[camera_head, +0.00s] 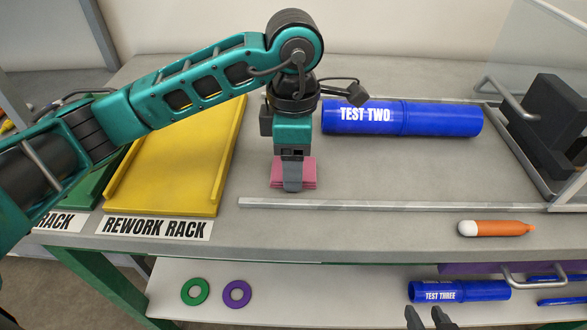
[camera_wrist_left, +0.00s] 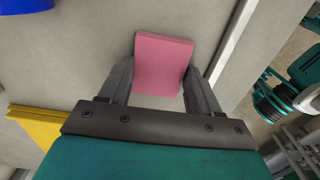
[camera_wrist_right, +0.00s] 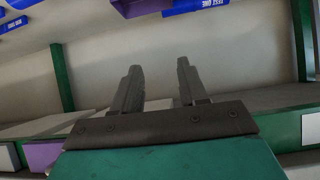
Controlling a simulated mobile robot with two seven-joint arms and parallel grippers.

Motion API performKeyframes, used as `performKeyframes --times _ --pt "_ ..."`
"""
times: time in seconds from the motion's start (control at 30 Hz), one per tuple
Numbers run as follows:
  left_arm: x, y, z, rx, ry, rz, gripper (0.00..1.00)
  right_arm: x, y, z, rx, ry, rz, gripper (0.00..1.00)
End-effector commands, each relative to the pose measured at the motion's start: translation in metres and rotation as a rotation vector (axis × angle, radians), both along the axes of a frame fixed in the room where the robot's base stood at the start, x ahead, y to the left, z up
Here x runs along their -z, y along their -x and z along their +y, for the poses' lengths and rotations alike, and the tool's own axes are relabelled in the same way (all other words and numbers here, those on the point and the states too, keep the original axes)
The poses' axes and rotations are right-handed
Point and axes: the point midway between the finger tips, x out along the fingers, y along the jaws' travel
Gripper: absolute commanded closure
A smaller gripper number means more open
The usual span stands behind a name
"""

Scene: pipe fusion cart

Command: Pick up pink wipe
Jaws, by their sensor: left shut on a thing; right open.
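The pink wipe (camera_head: 308,173) is a small pink folded stack at the grey cart top. It also shows in the left wrist view (camera_wrist_left: 163,62), between the two fingers. My left gripper (camera_head: 292,186) points down and is shut on the pink wipe; one finger covers its middle in the head view. I cannot tell whether the wipe touches the surface. My right gripper shows only as two dark fingertips (camera_head: 428,316) at the bottom of the head view, near the lower shelf. In the right wrist view its fingers (camera_wrist_right: 158,80) are apart with nothing between them.
A yellow tray (camera_head: 175,160) lies left of the wipe. The blue TEST TWO pipe (camera_head: 430,119) lies behind right, and a metal rail (camera_head: 370,206) runs in front. An orange marker-like object (camera_head: 497,228) lies at the front edge. The blue TEST THREE pipe (camera_head: 480,290) is on the lower shelf.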

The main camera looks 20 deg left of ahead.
Motion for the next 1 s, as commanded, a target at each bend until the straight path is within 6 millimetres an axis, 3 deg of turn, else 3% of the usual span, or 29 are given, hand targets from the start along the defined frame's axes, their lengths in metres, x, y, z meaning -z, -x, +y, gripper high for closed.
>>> performKeyframes --times 0.33,0.53,0.67,1.0 --pt "-0.002 0.0 0.0 0.0 0.0 -0.001 0.66 0.002 0.003 0.0 0.001 0.0 0.008 0.57" --pt "-0.021 -0.001 0.0 -0.001 0.001 -0.004 0.66 -0.001 0.003 -0.001 0.003 0.001 0.006 0.57" --pt "-0.047 -0.001 0.0 0.001 0.002 -0.006 0.66 -0.004 0.002 -0.002 0.004 0.001 0.002 0.57" --pt "-0.145 -0.001 0.0 -0.001 -0.001 -0.007 0.66 -0.014 0.002 -0.009 0.017 0.015 -0.004 0.57"
